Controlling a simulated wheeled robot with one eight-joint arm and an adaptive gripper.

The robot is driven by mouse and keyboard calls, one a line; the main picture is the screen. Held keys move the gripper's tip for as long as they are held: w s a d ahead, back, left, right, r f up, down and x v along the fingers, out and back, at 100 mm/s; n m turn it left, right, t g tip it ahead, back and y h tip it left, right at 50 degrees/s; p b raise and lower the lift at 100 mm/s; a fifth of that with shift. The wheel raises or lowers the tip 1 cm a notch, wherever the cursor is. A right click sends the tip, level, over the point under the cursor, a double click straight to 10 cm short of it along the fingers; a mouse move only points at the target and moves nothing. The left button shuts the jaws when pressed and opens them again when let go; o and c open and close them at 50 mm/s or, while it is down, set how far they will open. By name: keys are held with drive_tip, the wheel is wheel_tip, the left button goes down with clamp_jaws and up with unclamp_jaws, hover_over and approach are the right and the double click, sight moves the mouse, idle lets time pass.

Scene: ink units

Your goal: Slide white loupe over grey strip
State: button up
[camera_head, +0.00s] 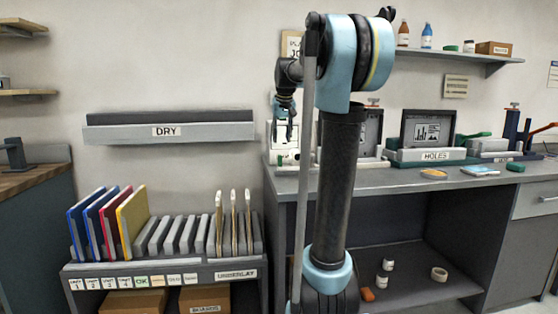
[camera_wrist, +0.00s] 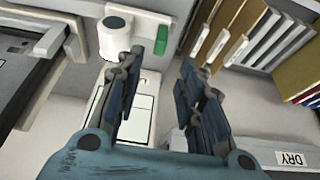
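A white round piece with a circular top (camera_wrist: 114,24) stands on a pale plate in the upper left of the wrist view. It may be the white loupe, but I cannot tell for sure. My gripper (camera_wrist: 161,62) is open, its two dark fingers apart with nothing between them. The round piece is beyond and left of the fingers. In the head view my gripper (camera_head: 284,118) hangs in front of a white device (camera_head: 285,138) at the bench's left end. I cannot make out the grey strip in either view.
A small green block (camera_wrist: 160,39) is on the pale plate beside the round piece. A rack with coloured boards (camera_head: 105,228) stands at left, below the DRY shelf (camera_head: 170,132). The HOLES device (camera_head: 435,155) and other units line the bench (camera_head: 405,181) at right.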

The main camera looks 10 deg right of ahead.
sight(280, 156)
drive_tip(key=x, duration=1.1)
drive_tip(key=shift+w+f, duration=0.15)
drive_tip(key=shift+f, duration=0.15)
clamp_jaws()
